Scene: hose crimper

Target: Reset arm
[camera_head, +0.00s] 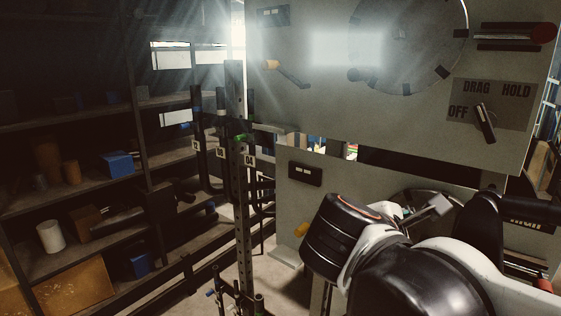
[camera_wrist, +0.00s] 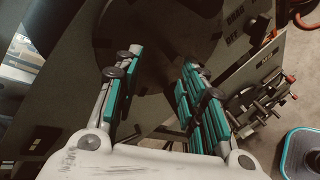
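My gripper (camera_wrist: 160,85) shows in the wrist view with its two teal-padded fingers spread apart. It is open, and nothing is between the fingers. Beyond it is the grey panel of the hose crimper (camera_wrist: 62,98) with a dark round part. In the head view my black and white arm is at the lower right, in front of the crimper (camera_head: 330,130). The fingers are mostly hidden there behind the arm. The crimper's panel bears a large dial (camera_head: 410,40) and a switch (camera_head: 485,122) on a plate marked DRAG, HOLD and OFF.
Dark shelves (camera_head: 75,190) with boxes and cans stand at the left. A metal rack post (camera_head: 242,200) with hooks stands between the shelves and the crimper. A red-handled lever (camera_head: 515,35) sits at the panel's upper right. Some floor shows below the rack.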

